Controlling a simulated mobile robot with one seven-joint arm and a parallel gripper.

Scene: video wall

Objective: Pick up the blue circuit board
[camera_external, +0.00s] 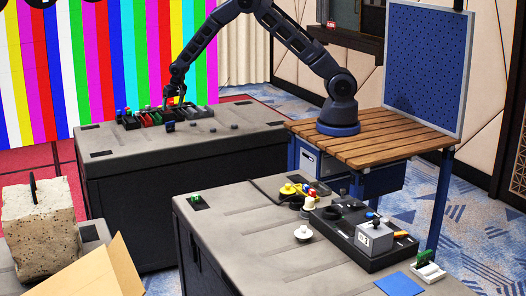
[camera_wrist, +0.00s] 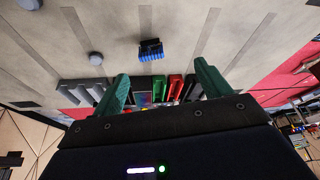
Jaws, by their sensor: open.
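My gripper (camera_external: 174,94) hangs over the row of small trays on the far grey case. In the wrist view its two green fingers (camera_wrist: 160,84) are spread apart with nothing held between them. A small blue ridged piece (camera_wrist: 151,49) lies on the case top beyond the fingers, apart from them. It appears as a small dark blue piece (camera_external: 169,127) in the external view, in front of the trays. I cannot tell for certain whether it is the circuit board. The row of trays (camera_wrist: 160,88), with red, green and dark parts, is partly hidden by my gripper.
Grey round knobs (camera_wrist: 96,58) sit near the blue piece. The near case (camera_external: 240,215) holds a dark device (camera_external: 350,235), yellow and white parts, and a flat blue square (camera_external: 400,284). A concrete block (camera_external: 40,220) stands left. The far case's front-left top is clear.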

